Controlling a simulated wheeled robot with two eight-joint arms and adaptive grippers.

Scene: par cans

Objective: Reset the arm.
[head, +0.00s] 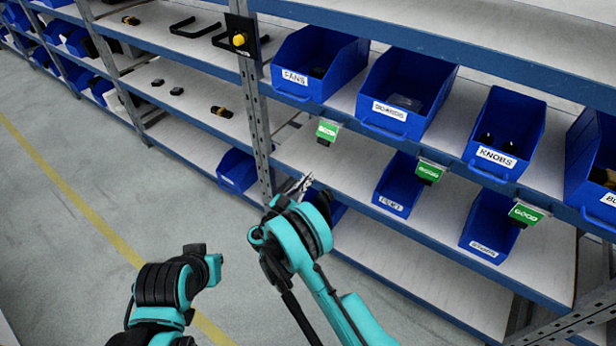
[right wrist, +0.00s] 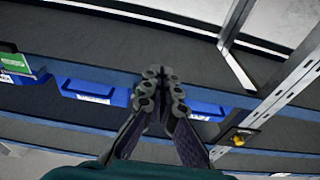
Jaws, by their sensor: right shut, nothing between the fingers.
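My right gripper (head: 301,184) shows in the head view just in front of the shelf upright, at the end of the teal right arm. In the right wrist view its two fingers (right wrist: 160,88) are together with nothing between them. The gripper points toward the shelf and appears apart from it. My left arm (head: 170,285) shows at the lower left of the head view, bent over the floor. Its gripper fingers cannot be made out.
A shelf rack holds blue bins labelled FANS (head: 316,62), BOARDS (head: 404,92) and KNOBS (head: 506,134), with more bins below. Green tags (head: 327,131) hang on the shelf edge. A yellow button (head: 239,40) is on the metal upright (head: 254,110). The floor (head: 70,230) at left is clear.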

